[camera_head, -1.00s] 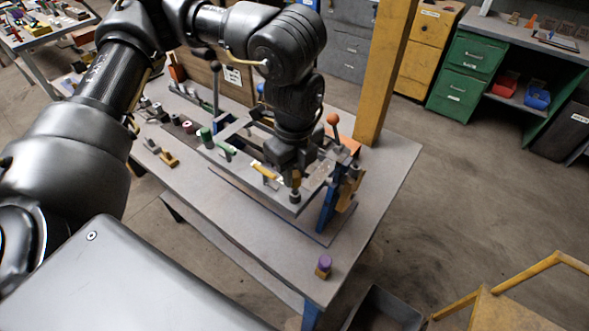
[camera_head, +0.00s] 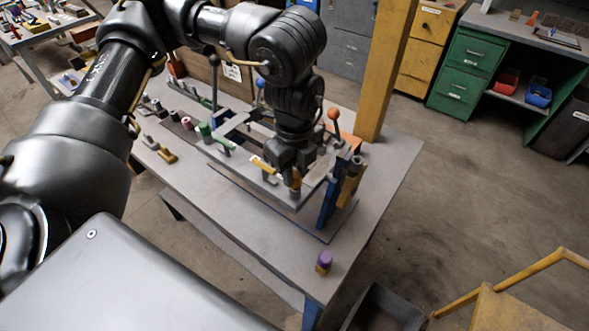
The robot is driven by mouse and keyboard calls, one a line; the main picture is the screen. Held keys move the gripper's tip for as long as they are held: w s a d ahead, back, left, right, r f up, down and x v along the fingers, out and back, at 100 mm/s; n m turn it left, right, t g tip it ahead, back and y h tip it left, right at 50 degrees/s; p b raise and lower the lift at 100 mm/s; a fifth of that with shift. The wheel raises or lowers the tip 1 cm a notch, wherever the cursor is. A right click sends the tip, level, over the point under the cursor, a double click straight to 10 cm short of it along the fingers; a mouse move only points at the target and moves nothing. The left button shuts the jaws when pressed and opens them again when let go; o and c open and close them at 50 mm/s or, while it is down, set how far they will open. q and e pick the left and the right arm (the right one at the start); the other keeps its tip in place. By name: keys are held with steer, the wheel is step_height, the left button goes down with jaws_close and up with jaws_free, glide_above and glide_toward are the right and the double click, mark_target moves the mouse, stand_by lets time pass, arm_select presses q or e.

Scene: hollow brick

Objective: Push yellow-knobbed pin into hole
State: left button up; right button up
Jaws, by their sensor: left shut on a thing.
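My left gripper (camera_head: 288,174) reaches down over the front corner of the grey frame-like fixture (camera_head: 237,162) on the workbench. It is shut on a small yellowish piece (camera_head: 297,181), which looks like the yellow knob of the pin. The fingers and wrist hide most of it. The pin's shaft and the hole are not visible, so I cannot tell how deep the pin sits. My right gripper is not in view.
An orange-knobbed lever (camera_head: 334,115) and a blue upright (camera_head: 328,205) stand right of the gripper. A yellow post (camera_head: 382,70) rises behind. A purple-topped piece (camera_head: 325,259) stands at the front corner. The bench's right side (camera_head: 385,175) is clear.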

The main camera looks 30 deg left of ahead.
arm_select(q)
steer(key=shift+f+b, duration=0.4)
steer(key=shift+f, duration=0.2)
steer(key=o, duration=1.1)
steer(key=shift+c, duration=0.2)
step_height(320, 180, up, 11)
steer(key=b, duration=0.1)
steer(key=shift+b, duration=0.4)
steer(key=shift+f, duration=0.1)
